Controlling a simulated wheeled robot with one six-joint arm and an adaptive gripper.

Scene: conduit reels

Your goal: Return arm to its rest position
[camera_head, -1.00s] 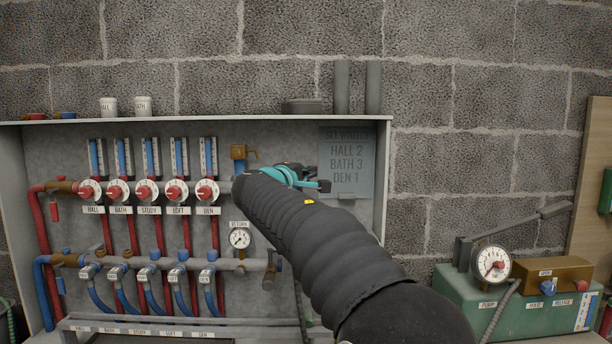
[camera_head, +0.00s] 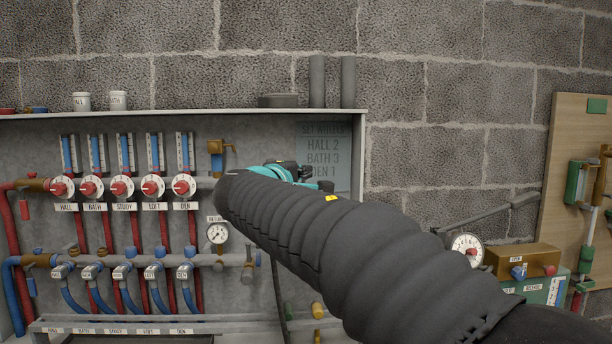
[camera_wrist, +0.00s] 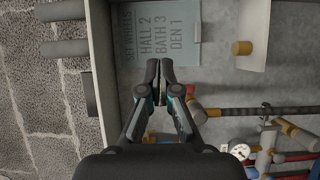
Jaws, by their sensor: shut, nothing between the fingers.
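My gripper (camera_wrist: 160,74) is shut and empty in the wrist view, its fingertips together in front of the cabinet's grey back panel. In the head view my black-sleeved arm crosses the middle from the lower right. The teal gripper end (camera_head: 285,172) lies just below and left of the set-wheels plate (camera_head: 324,152), partly covering its lower edge. The plate reads HALL 2, BATH 3, DEN 1 and also shows in the wrist view (camera_wrist: 165,38). My fingers' distance from the panel is hard to tell.
The manifold cabinet (camera_head: 358,140) holds several red-knobbed valves (camera_head: 122,188), a gauge (camera_head: 217,233) and pipes at left. A green pump box with a gauge (camera_head: 466,249) and lever stands at right. A wooden tool board (camera_head: 566,135) hangs at far right. The upper block wall is clear.

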